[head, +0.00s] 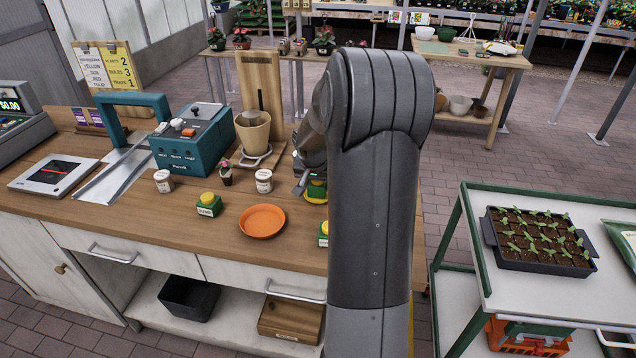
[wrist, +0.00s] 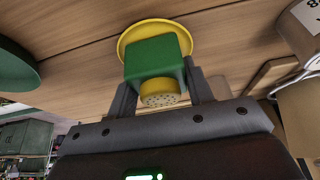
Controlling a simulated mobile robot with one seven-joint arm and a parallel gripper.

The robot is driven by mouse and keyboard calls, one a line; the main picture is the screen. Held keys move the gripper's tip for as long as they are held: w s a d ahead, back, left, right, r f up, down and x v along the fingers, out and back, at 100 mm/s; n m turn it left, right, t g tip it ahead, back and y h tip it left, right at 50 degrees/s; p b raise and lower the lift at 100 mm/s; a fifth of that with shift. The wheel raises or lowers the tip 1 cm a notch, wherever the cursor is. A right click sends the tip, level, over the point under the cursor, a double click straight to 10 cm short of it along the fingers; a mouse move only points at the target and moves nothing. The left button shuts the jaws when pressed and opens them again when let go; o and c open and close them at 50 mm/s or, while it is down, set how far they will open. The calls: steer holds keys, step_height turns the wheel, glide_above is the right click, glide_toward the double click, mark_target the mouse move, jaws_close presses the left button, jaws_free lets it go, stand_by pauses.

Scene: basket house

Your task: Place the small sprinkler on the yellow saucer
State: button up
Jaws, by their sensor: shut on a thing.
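The small sprinkler, a green block with a yellow perforated head, is between the fingers of my gripper (wrist: 158,78) in the wrist view, its green body (wrist: 155,58) gripped from both sides. The yellow saucer (wrist: 128,38) shows directly behind the sprinkler's far end against the wooden counter; I cannot tell whether they touch. In the head view my arm hides most of this area. A bit of the yellow saucer (head: 316,199) shows beside the arm, with a green part of the sprinkler (head: 316,189) just above it. My gripper (head: 303,188) is there, partly hidden.
An orange saucer (head: 262,221) lies left of my arm. Green-and-yellow blocks stand nearby (head: 209,204) and partly behind my arm (head: 323,235). White labelled jars (head: 264,181), a small potted cactus (head: 225,174) and a teal machine (head: 192,140) are further left.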

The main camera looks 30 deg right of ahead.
steer(key=shift+f, duration=0.15)
steer(key=o, duration=1.1)
steer(key=shift+o, duration=0.2)
steer(key=v, duration=1.1)
steer(key=s+a+r+n+t, duration=0.1)
steer(key=s+a+r+n, duration=0.1)
steer(key=s+a+r, duration=0.4)
steer(key=s+a+r+n, duration=0.2)
steer(key=s+a, duration=0.2)
steer(key=a, duration=0.5)
steer(key=s+a+n+y, duration=0.1)
steer(key=s+a+n, duration=0.1)
steer(key=s+a, duration=0.3)
steer(key=s+a+n+t+y, duration=0.1)
steer(key=s+a+n+y, duration=0.1)
steer(key=s+a, duration=0.3)
steer(key=s+n, duration=0.1)
steer(key=s, duration=0.3)
steer(key=shift+s+f, duration=0.3)
